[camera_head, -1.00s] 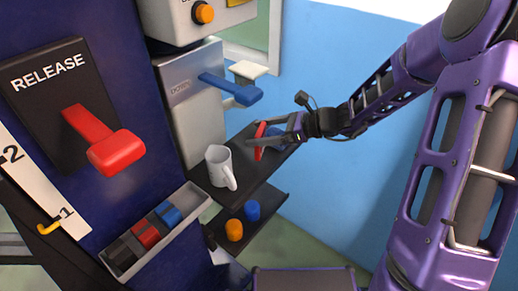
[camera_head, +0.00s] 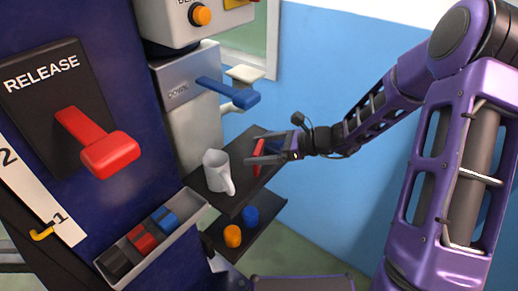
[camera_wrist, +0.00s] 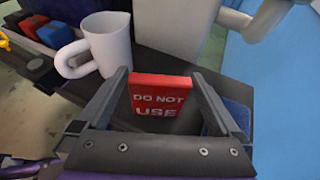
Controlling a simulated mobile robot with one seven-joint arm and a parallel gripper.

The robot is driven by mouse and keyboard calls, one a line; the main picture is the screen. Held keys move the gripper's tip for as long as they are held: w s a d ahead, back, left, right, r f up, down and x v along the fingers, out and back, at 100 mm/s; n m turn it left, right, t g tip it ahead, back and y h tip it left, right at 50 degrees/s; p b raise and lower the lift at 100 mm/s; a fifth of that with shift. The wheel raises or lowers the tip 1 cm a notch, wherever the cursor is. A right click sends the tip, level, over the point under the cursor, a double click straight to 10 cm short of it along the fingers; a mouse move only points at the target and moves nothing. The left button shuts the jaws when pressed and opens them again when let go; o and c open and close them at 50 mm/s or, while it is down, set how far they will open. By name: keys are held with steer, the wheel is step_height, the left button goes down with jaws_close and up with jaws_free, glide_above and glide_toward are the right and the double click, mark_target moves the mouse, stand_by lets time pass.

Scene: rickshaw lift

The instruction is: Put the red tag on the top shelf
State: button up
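The red tag (camera_head: 258,158), marked "DO NOT USE", is upright at the upper black shelf (camera_head: 233,203). My gripper (camera_head: 251,149) is open around it. In the wrist view the tag (camera_wrist: 160,98) shows between the two spread fingers (camera_wrist: 162,84), close to the left fingertip. The fingers do not look closed on it. I cannot tell whether the tag's lower edge rests on the shelf, as my gripper hides it.
A white mug (camera_head: 217,172) stands left of the tag on the same shelf. A dark blue object (camera_wrist: 238,116) is right of the tag. A lower shelf (camera_head: 259,235) holds an orange cylinder (camera_head: 233,236) and a blue one (camera_head: 251,215). A blue lever (camera_head: 228,92) juts out above.

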steer(key=shift+r, duration=0.1)
steer(key=shift+d+r, duration=0.15)
steer(key=p+v, duration=0.2)
steer(key=v, duration=0.9)
steer(key=shift+s+d+r, duration=0.15)
steer(key=shift+d+r, duration=0.05)
steer(key=shift+d, duration=0.05)
